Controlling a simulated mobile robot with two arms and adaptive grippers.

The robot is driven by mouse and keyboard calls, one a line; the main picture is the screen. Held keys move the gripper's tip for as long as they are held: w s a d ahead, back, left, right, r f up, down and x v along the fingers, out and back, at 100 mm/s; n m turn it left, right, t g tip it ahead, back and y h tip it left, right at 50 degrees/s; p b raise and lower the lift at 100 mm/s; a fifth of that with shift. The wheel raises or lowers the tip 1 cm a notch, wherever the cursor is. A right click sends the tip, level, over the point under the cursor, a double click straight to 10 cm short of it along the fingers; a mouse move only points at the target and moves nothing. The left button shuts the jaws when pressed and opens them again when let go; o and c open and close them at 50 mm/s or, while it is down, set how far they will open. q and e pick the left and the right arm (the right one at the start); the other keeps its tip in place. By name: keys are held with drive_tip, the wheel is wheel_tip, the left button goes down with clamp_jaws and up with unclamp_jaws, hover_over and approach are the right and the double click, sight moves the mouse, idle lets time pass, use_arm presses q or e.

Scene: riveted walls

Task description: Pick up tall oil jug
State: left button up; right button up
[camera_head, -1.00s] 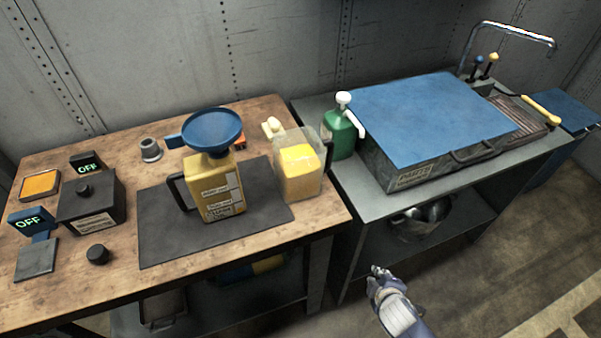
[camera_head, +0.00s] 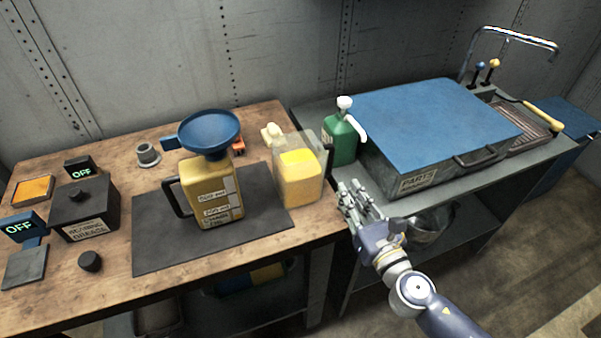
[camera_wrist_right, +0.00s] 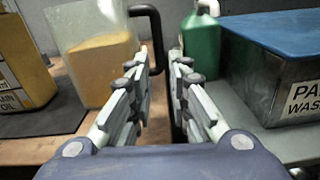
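A clear jug (camera_head: 300,185) of yellow oil stands at the right edge of the wooden bench. Its black handle (camera_head: 328,155) faces right. A yellow can (camera_head: 212,190) with a blue funnel on top stands to its left on a dark mat; I cannot tell which of the two is the tall oil jug. My right gripper (camera_head: 352,189) is open and empty, in front and to the right of the clear jug. In the right wrist view, the handle (camera_wrist_right: 157,30) shows beyond my open fingertips (camera_wrist_right: 160,62), near the left one. My left gripper is not in view.
A green pump bottle (camera_head: 341,140) and a blue-lidded parts washer (camera_head: 430,120) stand on the grey table, right of the clear jug. Black boxes and a dark knob (camera_head: 90,261) sit on the bench's left side.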

sight(331, 168)
drive_tip(key=shift+w+a+r+n, duration=0.1)
drive_tip(key=shift+w+a+n, duration=0.1)
drive_tip(key=shift+w+n, duration=0.1)
drive_tip(key=p+x, duration=0.1)
drive_tip(key=x, duration=0.3)
drive_tip(key=shift+w+a, duration=0.1)
drive_tip(key=shift+w, duration=0.05)
drive_tip(key=shift+f+x, duration=0.2)
drive_tip(key=shift+x, duration=1.3)
drive_tip(key=shift+f+x, duration=0.2)
drive_tip(key=shift+x, duration=1.25)
clamp_jaws()
drive_tip(key=shift+r, duration=0.15)
